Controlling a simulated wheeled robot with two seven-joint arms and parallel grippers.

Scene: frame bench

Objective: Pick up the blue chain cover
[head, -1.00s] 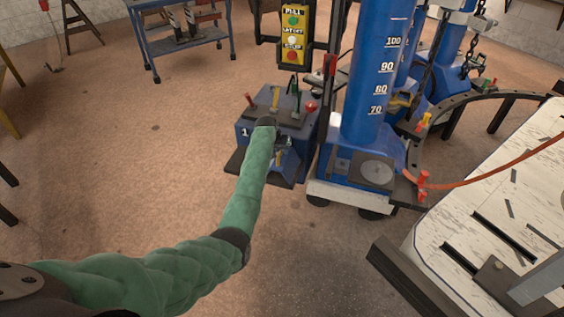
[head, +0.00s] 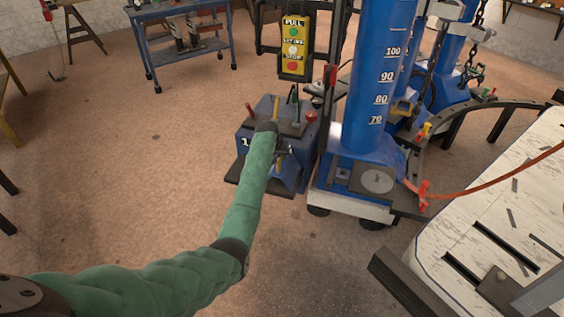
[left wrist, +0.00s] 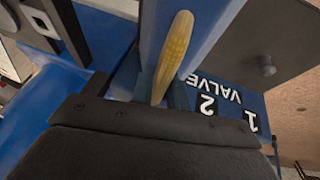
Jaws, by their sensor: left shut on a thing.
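My left gripper (head: 281,151) is at the front of a blue valve box (head: 247,150) with a sloping top. In the left wrist view, the gripper (left wrist: 160,92) is shut around the lower end of a yellow handle (left wrist: 176,48). The handle stands out against blue metal. White lettering, "VALVE" with 1 and 2, shows on the box beside it (left wrist: 225,98). My forearm and wrist hide part of the box front in the head view. I cannot tell which blue part is the chain cover. My right gripper is not in view.
A tall blue column (head: 382,100) with numbers stands right of the box. Chains (head: 477,50) hang behind it. A yellow button panel (head: 294,45) is at the back. A pale worn table (head: 480,220) is at the right.

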